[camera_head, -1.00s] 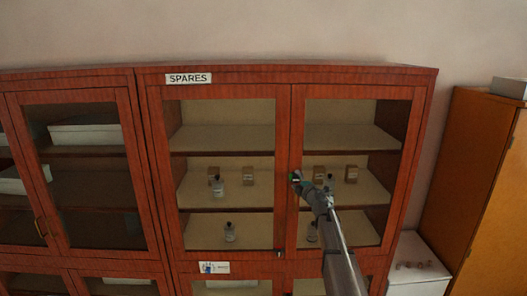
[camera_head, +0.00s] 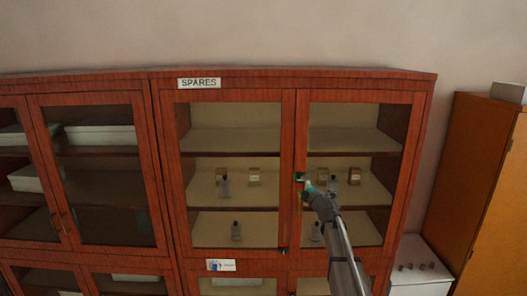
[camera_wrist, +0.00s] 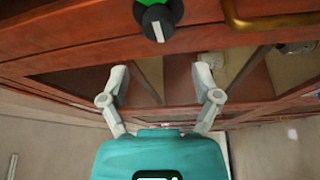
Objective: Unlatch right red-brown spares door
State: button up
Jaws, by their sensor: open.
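The red-brown SPARES cabinet (camera_head: 290,76) has two glazed doors. Its right door (camera_head: 360,96) looks closed. A dark knob with a white mark and a green patch behind it (camera_wrist: 157,20) shows at the top of the wrist view. A brass handle (camera_wrist: 268,22) is to its right. My gripper (camera_head: 307,184) is at the stile between the two doors, partly covering that spot. In the wrist view my gripper (camera_wrist: 162,76) has its two grey fingers spread with nothing between them. The knob is beyond the fingertips; contact cannot be told.
Small bottles (camera_head: 236,230) and boxes (camera_head: 254,176) stand on shelves behind the glass. Another red-brown glazed cabinet (camera_head: 95,98) adjoins on the left. A low white cabinet (camera_head: 420,252) and a tall orange-brown cabinet (camera_head: 475,170) stand on the right.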

jog(key=s+d+f+m+g+h+b, duration=0.2)
jog(key=s+d+f+m+h+b, duration=0.3)
jog(key=f, duration=0.3)
jog(key=s+d+f+m+g+h+b, duration=0.2)
jog(key=s+f+m+h+b, duration=0.15)
jog(key=s+f+m, duration=0.3)
jog(key=s+d+f+m+g+h+b, duration=0.1)
jog(key=s+d+f+m+h+b, duration=0.4)
jog(key=f, duration=0.4)
jog(key=s+a+f+m+g+y+b, duration=0.1)
jog(key=s+a+f+g+y+b, duration=0.1)
jog(key=s+f, duration=0.5)
jog(key=s+a+f+m+g+y+b, duration=0.2)
jog(key=s+a+f+g+b, duration=0.3)
jog(key=s, duration=0.7)
jog(key=s+a+f+m+g+y+b, duration=0.1)
jog(key=s+a+f+g+b, duration=0.3)
jog(key=s+f, duration=0.5)
jog(key=shift+s+f+g+y+b, duration=0.3)
jog(key=shift+s+g+y+b, duration=0.2)
jog(key=shift+s+g+y, duration=0.15)
jog(key=shift+w+m, duration=0.1)
jog(key=shift+m, duration=0.15)
